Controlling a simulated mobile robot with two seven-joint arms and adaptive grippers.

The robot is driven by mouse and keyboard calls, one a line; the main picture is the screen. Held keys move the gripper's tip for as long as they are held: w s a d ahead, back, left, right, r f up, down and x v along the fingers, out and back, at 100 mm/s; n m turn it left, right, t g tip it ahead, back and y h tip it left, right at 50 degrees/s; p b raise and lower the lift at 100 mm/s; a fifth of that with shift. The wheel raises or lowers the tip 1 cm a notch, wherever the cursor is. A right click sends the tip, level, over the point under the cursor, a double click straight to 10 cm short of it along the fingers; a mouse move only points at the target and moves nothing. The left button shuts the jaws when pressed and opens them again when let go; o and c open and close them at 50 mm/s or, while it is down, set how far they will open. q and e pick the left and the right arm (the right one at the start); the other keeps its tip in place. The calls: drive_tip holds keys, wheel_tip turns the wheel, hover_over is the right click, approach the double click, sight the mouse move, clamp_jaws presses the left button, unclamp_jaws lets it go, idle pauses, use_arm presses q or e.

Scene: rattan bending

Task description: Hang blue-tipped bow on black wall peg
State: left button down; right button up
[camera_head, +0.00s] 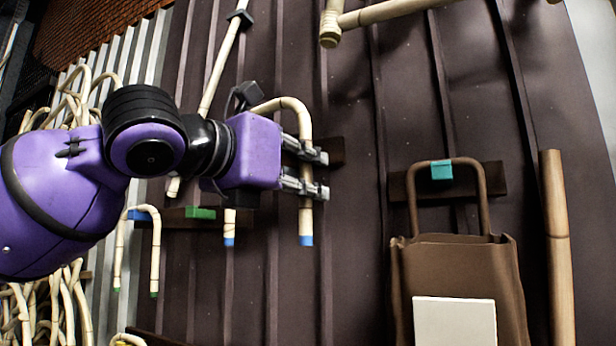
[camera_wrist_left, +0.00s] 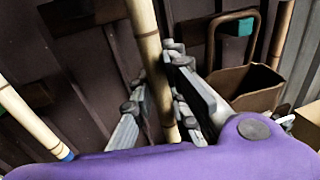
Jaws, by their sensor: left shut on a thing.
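The blue-tipped bow (camera_head: 290,103) is a pale rattan cane bent in an upside-down U, with both blue tips pointing down. My left gripper (camera_head: 318,173) is shut on its right leg and holds it upright in front of the dark wall. The bow's left leg passes behind my gripper. In the left wrist view, the held leg (camera_wrist_left: 147,45) runs between the fingers, and the other leg (camera_wrist_left: 30,128) shows at left. A dark wall board (camera_head: 336,151) sits just behind the gripper; I cannot make out the black peg. My right gripper is not in view.
A green-tipped bow (camera_head: 154,250) hangs on a blue peg (camera_head: 138,214), beside a green peg (camera_head: 200,212). A brown bag (camera_head: 455,265) hangs on a teal peg (camera_head: 441,170) at right. A bamboo pole (camera_head: 557,250) stands beyond it. Wall between gripper and bag is mostly clear.

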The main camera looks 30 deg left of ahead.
use_arm(q)
drive_tip(key=shift+d+r, duration=0.1)
drive_tip(key=shift+d, duration=0.15)
drive_tip(key=shift+w+a, duration=0.15)
drive_tip(key=shift+w, duration=0.5)
drive_tip(key=w+f, duration=0.1)
drive_tip(key=w, duration=0.8)
drive_tip(key=shift+w+a+f, duration=0.2)
drive_tip(key=shift+w+f, duration=0.1)
drive_tip(key=shift+f, duration=0.05)
idle(0.4)
drive_tip(key=c, duration=1.6)
unclamp_jaws()
drive_tip(key=shift+c, duration=0.2)
